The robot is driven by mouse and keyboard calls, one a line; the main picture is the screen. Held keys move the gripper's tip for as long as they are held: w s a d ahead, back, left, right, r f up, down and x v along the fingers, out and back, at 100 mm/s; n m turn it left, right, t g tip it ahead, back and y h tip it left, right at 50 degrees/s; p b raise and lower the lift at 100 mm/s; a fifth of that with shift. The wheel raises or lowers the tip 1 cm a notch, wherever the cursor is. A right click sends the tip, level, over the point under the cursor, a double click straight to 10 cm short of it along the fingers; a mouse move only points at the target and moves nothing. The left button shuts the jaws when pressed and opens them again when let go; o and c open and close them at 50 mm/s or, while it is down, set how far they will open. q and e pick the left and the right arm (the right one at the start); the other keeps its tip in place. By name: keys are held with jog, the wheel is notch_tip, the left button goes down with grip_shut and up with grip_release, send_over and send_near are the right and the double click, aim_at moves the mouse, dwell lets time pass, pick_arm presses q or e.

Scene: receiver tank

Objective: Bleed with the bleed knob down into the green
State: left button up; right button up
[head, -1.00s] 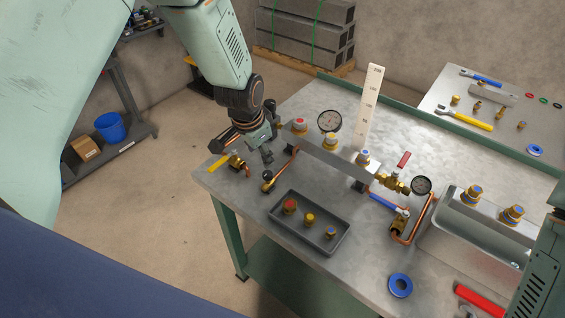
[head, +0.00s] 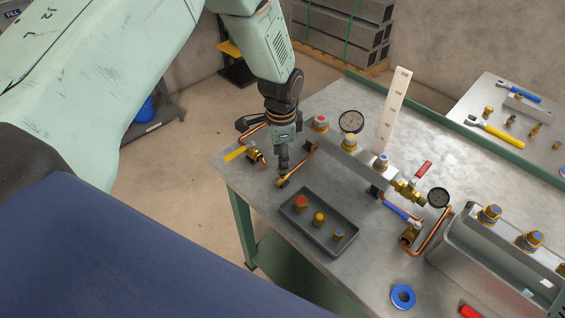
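My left gripper (head: 283,168) points down at the near left of the bench, at the end of a copper pipe with a brass fitting (head: 284,182). Its fingers hide the black knob there, and I cannot tell whether they are closed on it. A round gauge (head: 351,121) stands behind the grey manifold block (head: 352,155); a second gauge (head: 438,197) stands at the block's right end. Their needles and any green band are too small to read. My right gripper is not in view.
A yellow-handled valve (head: 236,153) sits left of my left gripper. A metal trough (head: 470,245) is at the right.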

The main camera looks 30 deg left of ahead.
pick_arm(q)
jog(key=shift+d+f, duration=0.1)
jog(key=shift+f, duration=0.6)
jog(key=shift+s+d+f, duration=0.1)
jog(key=shift+d+f, duration=0.2)
jog(key=shift+f, duration=0.3)
jog(key=shift+a+f, duration=0.25)
jog(key=shift+c, duration=1.4)
jog(key=shift+d+r, duration=0.15)
jog(key=shift+d, duration=0.05)
jog(key=c, duration=0.3)
grip_shut()
